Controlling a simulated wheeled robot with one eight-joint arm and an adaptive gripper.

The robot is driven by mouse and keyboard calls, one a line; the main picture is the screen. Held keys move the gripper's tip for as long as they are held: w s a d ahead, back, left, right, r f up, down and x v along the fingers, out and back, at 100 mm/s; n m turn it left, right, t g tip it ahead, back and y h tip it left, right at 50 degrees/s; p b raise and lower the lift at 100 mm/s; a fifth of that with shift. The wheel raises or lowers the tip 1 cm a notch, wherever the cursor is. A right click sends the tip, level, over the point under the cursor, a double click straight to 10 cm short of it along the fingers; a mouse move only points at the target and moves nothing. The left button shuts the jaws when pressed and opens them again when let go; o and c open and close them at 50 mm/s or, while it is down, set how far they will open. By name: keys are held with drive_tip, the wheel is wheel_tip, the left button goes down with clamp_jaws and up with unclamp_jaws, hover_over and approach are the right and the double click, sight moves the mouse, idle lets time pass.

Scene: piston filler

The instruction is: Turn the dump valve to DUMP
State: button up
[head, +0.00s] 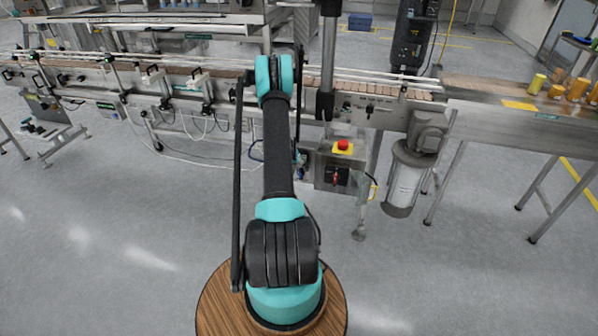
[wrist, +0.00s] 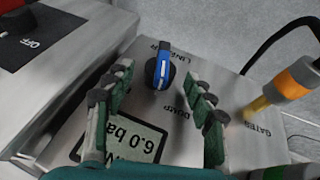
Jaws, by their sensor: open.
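The dump valve is a blue handle with a white stripe on a round black base (wrist: 160,72), on a grey panel in the wrist view. Its handle runs nearly upright in the picture, and the DUMP label (wrist: 192,105) is below and right of it. My gripper (wrist: 160,98) is open, its green-padded fingers to the lower left and lower right of the handle. In the head view my arm hides the gripper and I cannot make out the valve.
A display reading 6.0 ba (wrist: 122,140) is on the same panel. An orange and yellow fitting (wrist: 290,82) with a black hose is at right, beside the GATES label. A box with a red button (head: 342,146) stands below the conveyor (head: 190,70). Open floor lies in front.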

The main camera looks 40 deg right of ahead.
drive_tip(key=shift+d+f, duration=0.15)
drive_tip(key=shift+f, duration=0.2)
drive_tip(key=shift+c, duration=0.4)
drive_tip(key=c, duration=1.1)
drive_tip(key=shift+w+a+f+g+h, duration=0.1)
drive_tip(key=shift+w+a+g+h, duration=0.15)
drive_tip(key=shift+g+h, duration=0.3)
drive_tip(key=shift+f+n+g+h, duration=0.1)
drive_tip(key=shift+n+g+h, duration=0.3)
drive_tip(key=shift+g+h, duration=0.55)
drive_tip(key=o, duration=1.2)
drive_tip(key=shift+w, duration=0.1)
